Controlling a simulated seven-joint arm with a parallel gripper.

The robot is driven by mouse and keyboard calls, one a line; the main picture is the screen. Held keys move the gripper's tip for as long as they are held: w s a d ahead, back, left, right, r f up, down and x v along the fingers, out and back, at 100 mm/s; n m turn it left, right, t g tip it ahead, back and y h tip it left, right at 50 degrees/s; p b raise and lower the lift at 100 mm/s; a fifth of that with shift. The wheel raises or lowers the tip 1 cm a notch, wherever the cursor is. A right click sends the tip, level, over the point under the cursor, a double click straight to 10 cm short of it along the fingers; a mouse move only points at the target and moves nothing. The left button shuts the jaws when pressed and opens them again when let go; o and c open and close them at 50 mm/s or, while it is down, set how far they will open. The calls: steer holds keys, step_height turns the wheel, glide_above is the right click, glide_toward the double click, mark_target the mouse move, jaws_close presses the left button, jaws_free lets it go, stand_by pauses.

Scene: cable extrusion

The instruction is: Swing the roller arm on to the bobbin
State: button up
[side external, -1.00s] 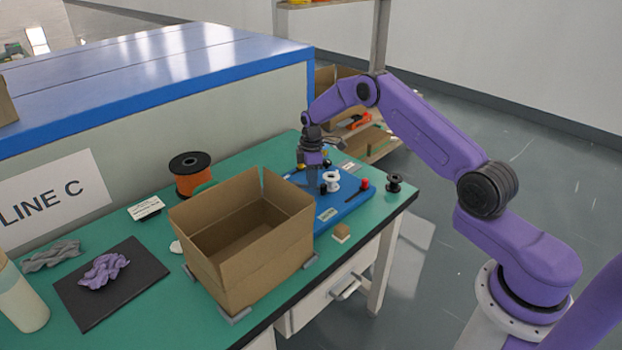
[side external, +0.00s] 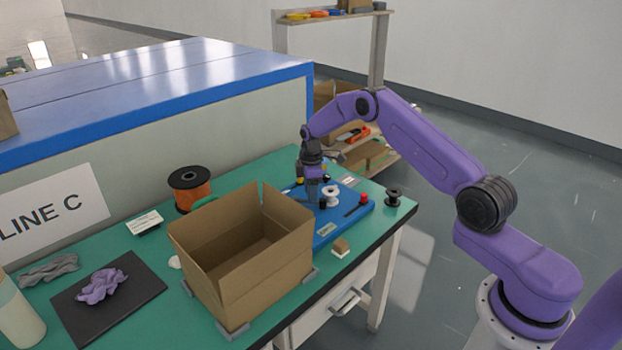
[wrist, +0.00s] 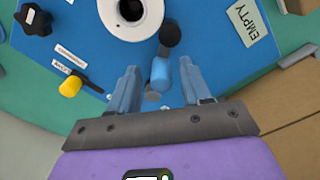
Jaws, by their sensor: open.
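The white bobbin (side external: 331,193) stands on the blue plate (side external: 327,232). In the wrist view the bobbin (wrist: 131,12) is at the top centre, with a dark hollow middle. Just below and right of it is a round black part (wrist: 169,34), joined to a blue peg (wrist: 160,72); these look like the roller arm. My gripper (wrist: 158,82) is open, its two fingers on either side of the blue peg. I cannot tell if either finger touches it. In the side view my gripper (side external: 313,198) points down left of the bobbin and hides part of the plate.
A yellow knob (wrist: 70,87) and a black star knob (wrist: 33,18) are left of the bobbin. A red knob (side external: 364,197) stands at the plate's right. An open cardboard box (side external: 285,249) stands close to the plate. A black spool (side external: 393,194) stands near the bench edge.

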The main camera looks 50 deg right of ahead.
step_height(320, 180, up, 17)
stand_by(0.5)
steer(key=shift+r, duration=0.1)
steer(key=s+a+r, duration=0.3)
steer(key=s+a, duration=0.6)
steer(key=a, duration=0.1)
steer(key=s+a+r, duration=0.4)
steer(key=s+a, duration=0.5)
steer(key=a, duration=0.1)
steer(key=s+d+f, duration=0.1)
steer(key=s, duration=1.3)
steer(key=s+d+f+n, duration=0.1)
steer(key=s, duration=1.3)
steer(key=shift+s+d+f, duration=0.15)
steer(key=shift+d+f, duration=0.15)
steer(key=shift+d, duration=0.1)
